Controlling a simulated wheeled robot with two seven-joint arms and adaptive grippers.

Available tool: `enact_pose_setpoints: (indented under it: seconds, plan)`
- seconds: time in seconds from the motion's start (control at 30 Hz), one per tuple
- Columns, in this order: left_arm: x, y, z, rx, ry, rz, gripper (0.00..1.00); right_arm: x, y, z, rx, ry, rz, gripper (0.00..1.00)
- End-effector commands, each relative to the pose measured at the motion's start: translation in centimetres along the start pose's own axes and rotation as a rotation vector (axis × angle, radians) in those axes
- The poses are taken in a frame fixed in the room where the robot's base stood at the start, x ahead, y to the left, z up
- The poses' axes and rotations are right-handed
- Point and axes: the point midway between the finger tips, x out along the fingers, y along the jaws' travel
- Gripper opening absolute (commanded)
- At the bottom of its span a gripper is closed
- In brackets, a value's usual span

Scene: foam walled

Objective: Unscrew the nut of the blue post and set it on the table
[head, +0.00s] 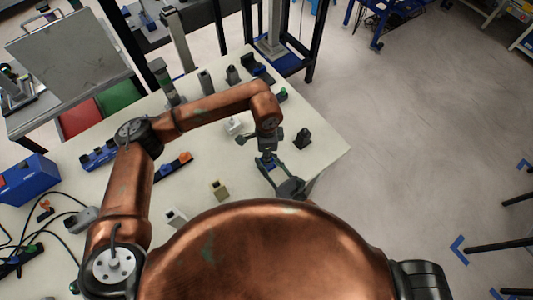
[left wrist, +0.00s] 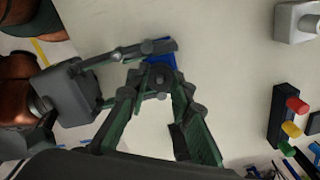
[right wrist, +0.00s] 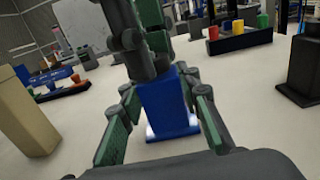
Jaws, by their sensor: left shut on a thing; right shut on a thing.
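My right gripper (right wrist: 162,88) is shut on the post's sides. In the head view the right gripper (head: 270,167) reaches it from the front. My left gripper (left wrist: 160,80) comes down from above and is shut at the top of the post, on the dark nut (left wrist: 160,74). The nut is mostly hidden by the fingers, so its thread is not visible.
A dark block (head: 303,138) stands right of the post, close to the table's right edge. A beige block (head: 218,189) and a white block (head: 234,125) stand to the left. Several dark blocks line the back. Some bare table (head: 325,148) shows at the right.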

Motion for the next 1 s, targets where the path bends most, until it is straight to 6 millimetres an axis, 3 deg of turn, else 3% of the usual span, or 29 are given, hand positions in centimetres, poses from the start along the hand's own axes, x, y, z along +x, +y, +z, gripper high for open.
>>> enact_pose_setpoints:
  seconds: [0.03, 0.07, 0.3, 0.67, 1.0]
  plan:
    - [0.0, -0.1, 0.0, -0.001, 0.0, -0.003, 0.0, 0.0, 0.1, 0.0, 0.0, -0.001, 0.001, 0.0]
    - [0.0, -0.1, 0.0, -0.001, 0.0, -0.003, 0.22, 0.0, 0.1, 0.0, 0.0, -0.001, 0.001, 0.0]
    - [0.0, -0.1, 0.0, 0.001, 0.0, -0.001, 0.38, 0.0, 0.0, 0.0, 0.0, -0.001, 0.001, 0.0]
    - [-0.5, -0.1, 0.0, 0.002, 0.001, -0.001, 0.38, 0.0, 0.0, 0.0, 0.0, -0.001, 0.0, 0.0]
    - [-4.3, 0.0, 0.0, 0.002, -0.001, -0.001, 0.38, 0.0, 0.0, 0.0, 0.0, -0.001, 0.0, 0.0]
